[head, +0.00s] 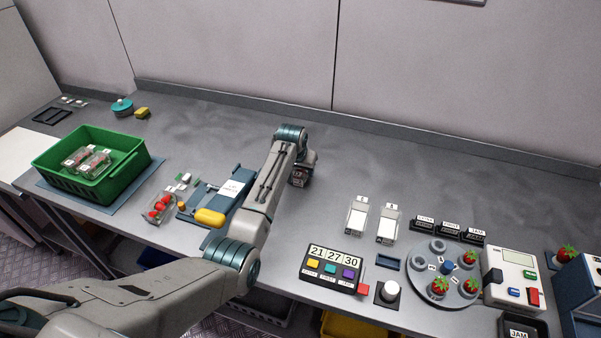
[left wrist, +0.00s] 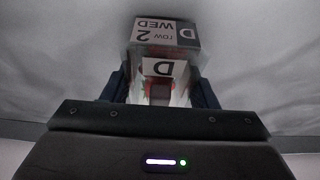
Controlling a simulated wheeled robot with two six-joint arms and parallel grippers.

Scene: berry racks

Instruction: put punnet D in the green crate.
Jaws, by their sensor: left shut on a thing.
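The green crate (head: 75,183) stands at the left of the bench in the head view, with clear punnets inside it. My left gripper (head: 300,176) is over the middle of the bench, to the right of the crate and well apart from it. In the left wrist view the gripper is shut on punnet D (left wrist: 160,68), a clear punnet with a D label and some red showing through. Lettering reading D, WED, row 2 shows at its far end. In the head view the arm hides most of this punnet. My right gripper is not in view.
Loose strawberries in a clear punnet (head: 160,208) and a blue board (head: 205,200) with a yellow item (head: 209,217) lie between crate and arm. Two clear punnets (head: 387,226), a button box (head: 333,268) and a round grey strawberry tray (head: 441,271) stand right. The back middle is clear.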

